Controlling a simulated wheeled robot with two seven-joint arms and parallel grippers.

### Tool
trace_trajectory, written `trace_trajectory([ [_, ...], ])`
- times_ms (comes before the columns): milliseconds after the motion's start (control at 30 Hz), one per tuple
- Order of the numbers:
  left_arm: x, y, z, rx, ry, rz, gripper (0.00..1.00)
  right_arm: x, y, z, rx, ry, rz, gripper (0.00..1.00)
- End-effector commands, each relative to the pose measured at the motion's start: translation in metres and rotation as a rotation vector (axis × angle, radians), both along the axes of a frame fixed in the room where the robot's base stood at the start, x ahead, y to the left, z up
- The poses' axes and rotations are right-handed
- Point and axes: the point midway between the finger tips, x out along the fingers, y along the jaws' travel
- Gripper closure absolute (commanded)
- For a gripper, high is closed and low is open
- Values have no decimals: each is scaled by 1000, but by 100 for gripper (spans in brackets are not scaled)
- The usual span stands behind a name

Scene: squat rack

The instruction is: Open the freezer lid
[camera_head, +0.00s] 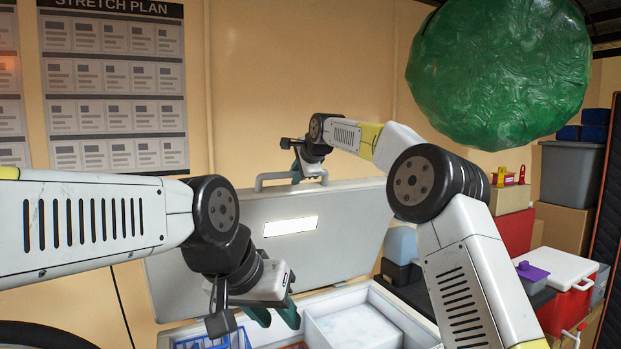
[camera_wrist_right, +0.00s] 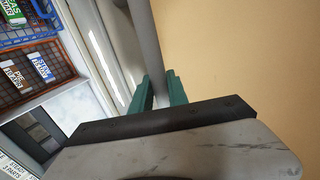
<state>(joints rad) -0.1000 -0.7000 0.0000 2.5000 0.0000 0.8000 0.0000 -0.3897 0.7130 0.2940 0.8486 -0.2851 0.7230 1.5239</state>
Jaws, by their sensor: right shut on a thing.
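The grey freezer lid (camera_head: 345,222) stands raised and tilted back against the wall side, with the freezer's inside showing below it. Its bar handle (camera_head: 270,178) runs along the top edge. My right gripper (camera_head: 297,176) is at this handle. In the right wrist view the teal fingers of my right gripper (camera_wrist_right: 160,92) are shut on the handle bar (camera_wrist_right: 142,30), one on each side. My left gripper (camera_head: 275,318) hangs over the freezer's opening, below the lid, with its teal fingers apart and nothing seen between them.
Inside the freezer are a white box (camera_head: 352,326) and a blue basket (camera_head: 215,342); the right wrist view shows an orange basket (camera_wrist_right: 30,72) with packets. A large green ball (camera_head: 500,70) is at upper right. A red cooler with a white lid (camera_head: 558,270) stands at right.

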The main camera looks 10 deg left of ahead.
Motion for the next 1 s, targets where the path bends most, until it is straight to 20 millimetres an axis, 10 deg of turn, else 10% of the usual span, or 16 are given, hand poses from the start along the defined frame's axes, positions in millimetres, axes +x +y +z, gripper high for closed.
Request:
trace_trajectory([
  [267, 0, 0, 0, 0, 0, 0, 64, 1, 0, 0, -1, -2, 0, 100],
  [300, 0, 0, 0, 0, 0, 0, 64, 0, 0, 0, -1, -2, 0, 76],
  [400, 0, 0, 0, 0, 0, 0, 64, 0, -1, 0, -1, -2, 0, 59],
  [1000, 0, 0, 0, 0, 0, 0, 64, -25, -20, 24, 0, -4, -1, 59],
])
